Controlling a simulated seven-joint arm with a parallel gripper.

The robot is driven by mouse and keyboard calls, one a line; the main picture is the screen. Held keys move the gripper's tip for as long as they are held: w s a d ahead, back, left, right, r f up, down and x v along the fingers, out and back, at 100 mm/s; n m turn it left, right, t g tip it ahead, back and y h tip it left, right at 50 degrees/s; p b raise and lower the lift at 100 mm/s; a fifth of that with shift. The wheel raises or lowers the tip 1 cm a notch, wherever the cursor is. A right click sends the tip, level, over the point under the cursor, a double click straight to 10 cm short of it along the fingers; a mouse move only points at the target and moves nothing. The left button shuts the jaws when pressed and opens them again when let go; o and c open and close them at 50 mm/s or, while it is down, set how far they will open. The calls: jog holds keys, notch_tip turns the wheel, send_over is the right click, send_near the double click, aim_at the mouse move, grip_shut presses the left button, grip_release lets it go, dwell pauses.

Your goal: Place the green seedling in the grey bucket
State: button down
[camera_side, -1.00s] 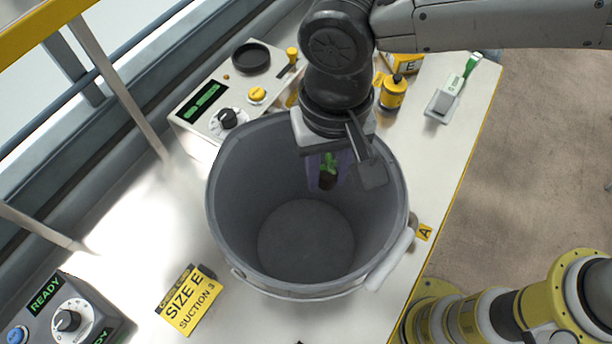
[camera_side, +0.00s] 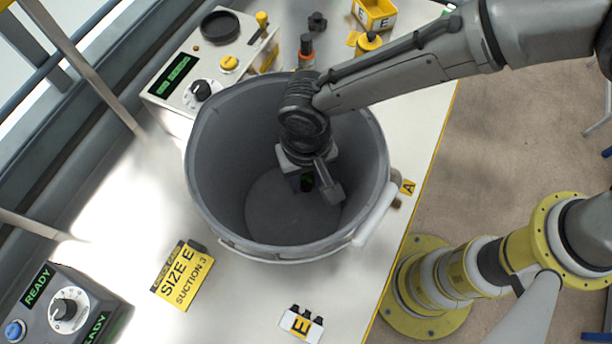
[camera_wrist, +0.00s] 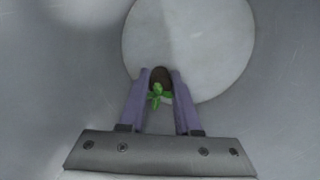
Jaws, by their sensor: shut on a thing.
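The grey bucket (camera_side: 215,165) stands upright on the white table, its round floor pale inside. The seedling has small green leaves and a dark brown plug at the fingertips. The bucket's floor (camera_wrist: 190,45) shows beyond the plug. The gap between plug and floor cannot be told.
A control box (camera_side: 165,90) with a dial stands behind the bucket at left. A yellow SIZE E sign (camera_side: 184,276) and a READY box (camera_side: 65,310) are at front left. The bucket's wall surrounds my gripper.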

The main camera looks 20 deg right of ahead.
aim_at(306, 181)
jog(key=shift+f, duration=0.35)
jog(key=c, duration=0.6)
grip_release()
jog(key=shift+f, duration=0.15)
notch_tip(306, 181, up, 12)
jog(key=shift+r, duration=0.2)
